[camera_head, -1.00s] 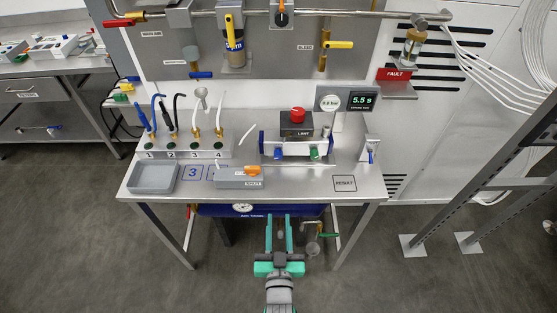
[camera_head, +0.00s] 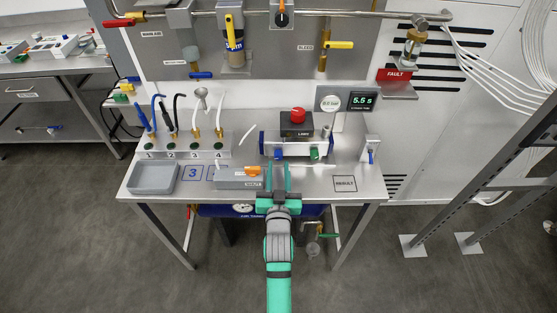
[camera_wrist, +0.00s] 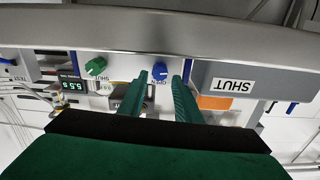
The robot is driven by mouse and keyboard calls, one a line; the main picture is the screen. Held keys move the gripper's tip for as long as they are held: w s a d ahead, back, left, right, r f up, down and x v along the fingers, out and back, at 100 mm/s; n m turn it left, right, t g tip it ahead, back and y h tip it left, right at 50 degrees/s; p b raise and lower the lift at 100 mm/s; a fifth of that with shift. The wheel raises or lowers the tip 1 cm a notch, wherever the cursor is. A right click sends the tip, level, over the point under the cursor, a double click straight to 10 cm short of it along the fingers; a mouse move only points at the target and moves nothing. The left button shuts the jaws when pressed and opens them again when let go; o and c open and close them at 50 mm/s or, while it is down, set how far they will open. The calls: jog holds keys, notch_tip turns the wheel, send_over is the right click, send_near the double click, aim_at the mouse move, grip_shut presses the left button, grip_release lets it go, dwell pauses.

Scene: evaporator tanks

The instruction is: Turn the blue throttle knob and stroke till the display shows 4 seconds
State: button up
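The blue throttle knob (camera_head: 279,153) is on the front of the silver cylinder block, left of the green knob (camera_head: 314,153). A red push button (camera_head: 298,115) sits on a dark box above the block. The display (camera_head: 362,101) reads 5.5 s. My gripper (camera_head: 278,170) is at the table's front, just short of the blue knob. In the wrist view, the blue knob (camera_wrist: 159,71) appears between and beyond the two green fingers (camera_wrist: 162,88), which are apart and empty. The green knob (camera_wrist: 96,67) is to their left there.
A grey box with an orange lever (camera_head: 238,178), labelled SHUT, lies close left of my gripper. An empty grey tray (camera_head: 153,190) is at the table's left. A RESET plate (camera_head: 345,184) is at the right.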

aim_at(278, 158)
jog(key=shift+w, duration=2.05)
grip_shut()
jog(key=c, duration=0.8)
grip_release()
jog(key=shift+m, duration=2.2)
jog(key=c, duration=0.8)
grip_release()
jog(key=c, duration=0.8)
grip_release()
grip_release()
jog(key=shift+s, duration=0.1)
